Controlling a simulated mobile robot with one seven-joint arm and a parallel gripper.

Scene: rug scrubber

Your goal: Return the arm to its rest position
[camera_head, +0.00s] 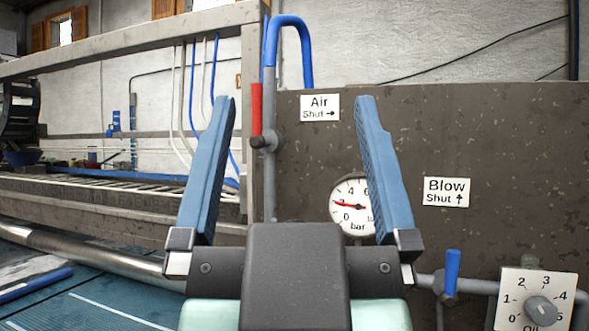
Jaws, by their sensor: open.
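My gripper (295,105) is in the middle of the camera_head view, low and close to the camera. Its two blue ribbed fingers stand wide apart and point up and away. It is open with nothing between the fingers. Behind it is a dark speckled panel (400,125). The right finger covers part of a round pressure gauge (345,200), whose red needle points to the left. I cannot tell the distance from the fingers to the panel.
A red handle (256,109) is on a pipe left of the "Air" sign (319,108). A blue handle (452,270) stands upright below the "Blow" sign (446,191). An "Oil" dial (540,308) is at lower right. A metal frame (130,50) and roller (90,252) are at left.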

